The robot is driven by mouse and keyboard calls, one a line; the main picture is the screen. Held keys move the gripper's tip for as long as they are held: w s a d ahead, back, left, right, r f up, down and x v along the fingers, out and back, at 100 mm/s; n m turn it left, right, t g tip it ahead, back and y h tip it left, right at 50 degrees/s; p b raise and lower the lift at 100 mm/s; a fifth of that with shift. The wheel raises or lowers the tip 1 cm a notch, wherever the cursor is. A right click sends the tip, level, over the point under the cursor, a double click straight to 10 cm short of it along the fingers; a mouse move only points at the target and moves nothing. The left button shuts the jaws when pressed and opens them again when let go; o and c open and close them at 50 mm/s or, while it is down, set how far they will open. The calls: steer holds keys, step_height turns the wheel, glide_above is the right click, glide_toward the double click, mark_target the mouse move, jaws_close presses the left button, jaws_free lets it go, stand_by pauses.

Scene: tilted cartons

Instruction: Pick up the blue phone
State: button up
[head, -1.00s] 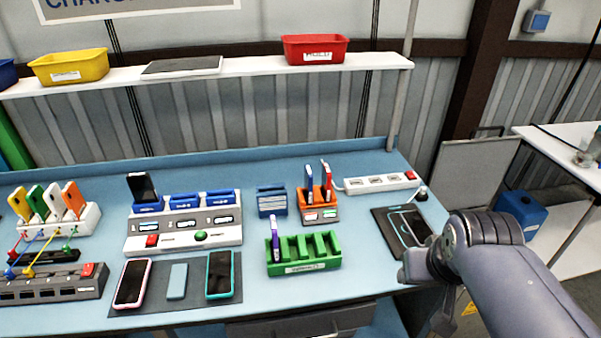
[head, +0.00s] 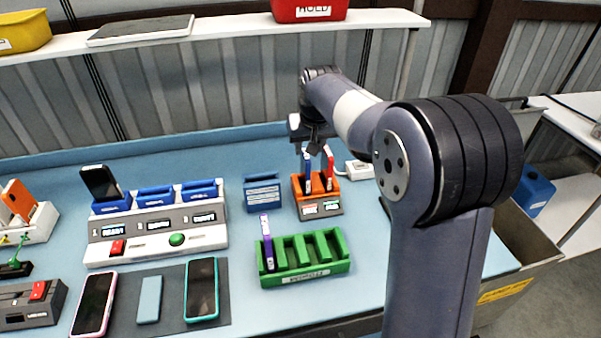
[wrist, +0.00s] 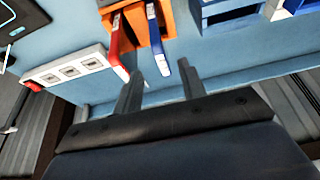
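The blue phone (head: 308,166) stands upright in the left slot of an orange holder (head: 318,194), beside a red phone (head: 330,169). My gripper (head: 310,146) is just above the blue phone, pointing down. In the wrist view my gripper (wrist: 160,88) has its two fingers apart, with nothing clearly held between them. There the blue phone (wrist: 186,72) shows near the right finger and the red phone (wrist: 118,50) near the left one. Whether a finger touches either phone is unclear.
A green slotted rack (head: 304,258) with a purple phone stands in front of the orange holder. A blue holder (head: 262,193) is to its left and a white power strip (head: 358,170) to its right. The shelf (head: 225,27) runs above and behind.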

mark_target(306, 162)
steer(key=p+x, duration=0.2)
steer(key=x, duration=0.6)
steer(key=shift+w+f, duration=0.15)
steer(key=shift+f, duration=0.2)
jaws_close()
